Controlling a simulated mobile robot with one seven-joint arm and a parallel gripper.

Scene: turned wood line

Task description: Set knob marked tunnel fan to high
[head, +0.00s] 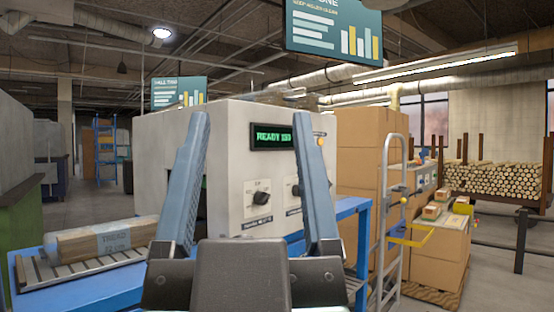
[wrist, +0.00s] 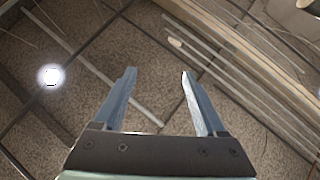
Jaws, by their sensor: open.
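A pale machine cabinet (head: 160,135) stands ahead in the head view. Its front has two black knobs on white plates: a left knob (head: 261,198) and a right knob (head: 291,190). The small labels are too small to read, so I cannot tell which is the tunnel fan or where each points. My gripper (head: 252,114) is raised in front of the cabinet, its blue fingers wide apart and empty. The right finger hides part of the panel beside the right knob. In the wrist view the open gripper (wrist: 158,72) points at the ceiling; no knob shows there.
A dark display (head: 272,136) with green text, partly hidden, sits above the knobs. A wrapped wood bundle (head: 100,238) lies on the roller conveyor (head: 85,265) at left. Cardboard boxes (head: 365,145) and a grey hand truck (head: 390,220) stand at right. Signs hang overhead.

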